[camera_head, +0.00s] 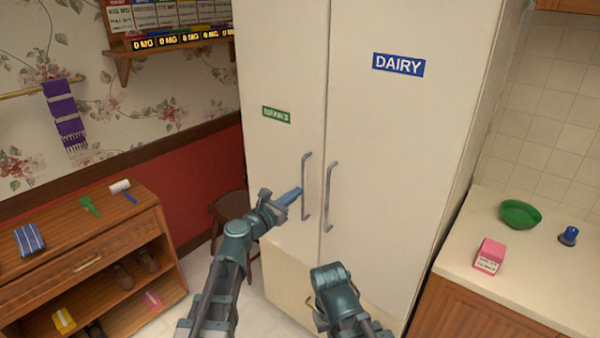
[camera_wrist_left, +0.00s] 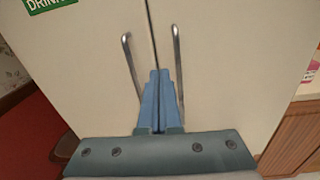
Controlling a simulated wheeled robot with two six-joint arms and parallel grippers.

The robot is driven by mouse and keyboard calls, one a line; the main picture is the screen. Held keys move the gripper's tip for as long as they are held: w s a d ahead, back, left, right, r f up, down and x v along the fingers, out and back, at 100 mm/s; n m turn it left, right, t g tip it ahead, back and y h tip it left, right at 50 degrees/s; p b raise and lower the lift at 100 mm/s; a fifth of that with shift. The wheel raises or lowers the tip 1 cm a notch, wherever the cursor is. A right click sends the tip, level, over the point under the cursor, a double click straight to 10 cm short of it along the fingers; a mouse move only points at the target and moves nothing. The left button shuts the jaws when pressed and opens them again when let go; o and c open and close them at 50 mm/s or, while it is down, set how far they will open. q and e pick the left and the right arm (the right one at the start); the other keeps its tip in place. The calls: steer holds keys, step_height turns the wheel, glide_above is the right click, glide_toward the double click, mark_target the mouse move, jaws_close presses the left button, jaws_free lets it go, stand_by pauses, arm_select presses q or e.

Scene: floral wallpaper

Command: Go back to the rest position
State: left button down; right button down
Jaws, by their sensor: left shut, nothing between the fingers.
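My left gripper (camera_head: 290,197) is raised in front of the closed fridge, just left of the left door handle in the head view. Its blue fingers are together and empty; they also show in the left wrist view (camera_wrist_left: 158,98), pointing between the two handles. I cannot tell whether the fingertips touch the door. My right arm (camera_head: 335,290) shows at the bottom middle of the head view, folded low before the fridge. Its gripper is out of view.
The white fridge (camera_head: 400,130) has two vertical handles and a "DAIRY" label. A wooden shoe cabinet (camera_head: 105,235) stands at left, with a stool (camera_head: 228,208) behind. At right, a counter (camera_head: 510,285) bears a green bowl (camera_head: 520,213) and a pink carton (camera_head: 489,256).

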arm_select(q)
steer(key=s+f+m+g+y, duration=0.2)
steer(key=s+f+m+g, duration=0.7)
steer(key=s+f+m, duration=0.65)
steer(key=s+a+f+m+g+y, duration=0.55)
steer(key=s+a+m+y, duration=0.4)
steer(key=m, duration=0.45)
steer(key=s+d+m, duration=0.3)
steer(key=s+d, duration=0.2)
steer(key=d, duration=0.3)
steer(key=shift+s+d+f+g, duration=0.15)
steer(key=shift+d+f+g, duration=0.1)
steer(key=shift+d+g, duration=0.15)
steer(key=shift+h, duration=0.35)
